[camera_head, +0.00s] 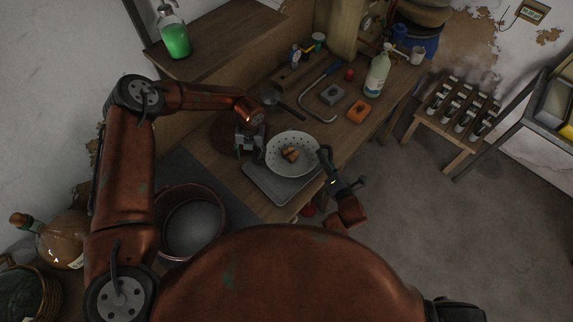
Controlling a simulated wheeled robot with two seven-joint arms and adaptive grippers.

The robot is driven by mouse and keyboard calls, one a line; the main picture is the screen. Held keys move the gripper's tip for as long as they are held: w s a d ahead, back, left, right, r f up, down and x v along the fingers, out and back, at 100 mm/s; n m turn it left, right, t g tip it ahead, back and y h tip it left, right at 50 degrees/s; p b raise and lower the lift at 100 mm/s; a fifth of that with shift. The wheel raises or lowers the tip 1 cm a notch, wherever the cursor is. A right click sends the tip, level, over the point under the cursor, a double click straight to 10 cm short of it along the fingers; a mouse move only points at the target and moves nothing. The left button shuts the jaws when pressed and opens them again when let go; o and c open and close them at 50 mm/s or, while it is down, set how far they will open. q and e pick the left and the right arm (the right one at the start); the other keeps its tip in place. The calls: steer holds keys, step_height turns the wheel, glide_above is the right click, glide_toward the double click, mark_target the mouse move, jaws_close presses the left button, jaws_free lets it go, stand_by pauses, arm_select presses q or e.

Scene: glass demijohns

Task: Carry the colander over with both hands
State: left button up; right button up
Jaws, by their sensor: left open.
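The white colander (274,149), a round bowl with small holes, stands on a grey flat slab (270,190) near the wooden table's front edge. A few brown chunks (290,154) lie in it. My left gripper (249,148) is open at the colander's left side, close to the rim. My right gripper (326,163) is at the colander's right rim. Its fingers are small and dark here, and I cannot tell whether they grip the rim.
Behind the colander on the table (226,161) are a grey block (333,94), an orange block (359,112), a bent metal bar (317,109) and a labelled bottle (377,76). A large pot (194,229) stands at front left. A low bottle rack (455,115) is at right, with open floor before it.

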arm_select(q)
step_height(320, 180, up, 11)
steer(key=d, duration=0.1)
steer(key=shift+d, duration=0.25)
steer(key=shift+w+r, duration=0.1)
arm_select(e)
steer(key=shift+o, duration=0.4)
steer(key=o, duration=0.8)
steer(key=shift+c, duration=0.2)
steer(key=v, duration=1.2)
